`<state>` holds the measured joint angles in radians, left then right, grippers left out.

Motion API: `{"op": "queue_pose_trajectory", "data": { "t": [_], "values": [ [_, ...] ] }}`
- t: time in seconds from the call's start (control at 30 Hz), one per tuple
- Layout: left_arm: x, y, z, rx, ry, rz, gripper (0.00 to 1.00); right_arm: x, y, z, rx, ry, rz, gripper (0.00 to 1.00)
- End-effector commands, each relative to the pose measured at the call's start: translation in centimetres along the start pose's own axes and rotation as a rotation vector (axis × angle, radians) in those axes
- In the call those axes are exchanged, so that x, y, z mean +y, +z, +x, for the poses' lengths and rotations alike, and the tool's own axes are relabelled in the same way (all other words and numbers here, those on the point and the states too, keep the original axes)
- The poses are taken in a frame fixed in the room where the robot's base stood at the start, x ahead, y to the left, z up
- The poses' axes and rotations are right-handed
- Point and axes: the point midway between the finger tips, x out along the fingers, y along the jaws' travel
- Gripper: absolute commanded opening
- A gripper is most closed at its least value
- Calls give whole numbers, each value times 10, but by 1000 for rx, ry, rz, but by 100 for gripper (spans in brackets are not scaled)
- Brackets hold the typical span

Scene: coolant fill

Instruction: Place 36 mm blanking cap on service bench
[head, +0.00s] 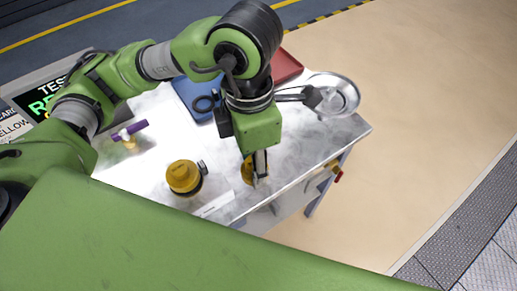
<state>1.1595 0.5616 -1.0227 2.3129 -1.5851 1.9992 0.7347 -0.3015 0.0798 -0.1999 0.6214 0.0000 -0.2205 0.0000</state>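My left gripper (260,165) points down over the front edge area of the white marbled service bench (150,165). A yellow cap-like piece (247,170) is at its fingers, partly hidden by them. I cannot tell whether the fingers are closed on it or beside it, or whether it touches the bench. A second yellow round cap (184,175) with a dark lower rim sits on the bench to the left. The size markings are too small to read, so I cannot tell which is the 36 mm cap. My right gripper is not in view.
A white label strip (215,205) lies near the bench's front edge. A purple-handled item (130,131) lies at left. Behind are a blue tray (188,92), a red tray (287,66) and a round metal dish (345,93). A sign (42,100) stands at far left.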

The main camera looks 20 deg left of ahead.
Motion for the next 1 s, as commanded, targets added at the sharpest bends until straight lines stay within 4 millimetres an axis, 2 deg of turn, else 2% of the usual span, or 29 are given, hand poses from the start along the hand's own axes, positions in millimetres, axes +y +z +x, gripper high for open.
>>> {"op": "queue_pose_trajectory", "data": {
  "t": [0.13,0.23,0.37,0.6,0.7,0.8,1.0],
  "values": [
    [-3,2,0,-4,-7,-89,20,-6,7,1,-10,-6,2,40],
    [4,5,2,-4,-9,-114,20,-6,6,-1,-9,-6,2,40],
    [29,13,13,0,-12,-120,20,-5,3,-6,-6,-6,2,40],
    [86,34,38,1,-12,-117,20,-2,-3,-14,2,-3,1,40],
    [100,39,60,1,-13,-114,20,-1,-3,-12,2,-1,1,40],
    [113,43,72,-1,-9,-112,20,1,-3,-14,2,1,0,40],
    [125,48,84,-3,-8,-109,20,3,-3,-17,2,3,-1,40]
  ]
}}
